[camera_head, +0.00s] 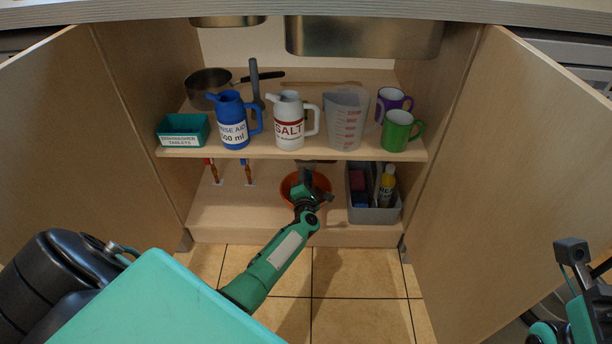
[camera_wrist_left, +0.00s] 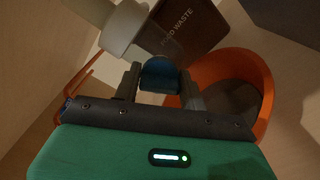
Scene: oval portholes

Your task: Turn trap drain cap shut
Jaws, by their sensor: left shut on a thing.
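The blue drain cap (camera_wrist_left: 160,75) sits between the fingers of my left gripper (camera_wrist_left: 160,84) in the left wrist view. The gripper is shut on it, with a finger on each side. A pale pipe fitting (camera_wrist_left: 123,28), apparently the trap, is just above and left of the cap. How far the cap is turned cannot be told. In the head view my left gripper (camera_head: 307,188) reaches under the cabinet shelf, over the orange bowl, and the cap is hidden there. My right gripper (camera_head: 572,254) is at the right edge, away from the cabinet; its jaw state is unclear.
An orange bowl (camera_head: 289,188) stands below the trap. A dark box marked "WASTE" (camera_wrist_left: 190,24) is close behind the cap. A grey caddy (camera_head: 375,214) with bottles stands at right. The shelf (camera_head: 270,151) above carries jugs and mugs. Open doors (camera_head: 520,150) flank the cabinet.

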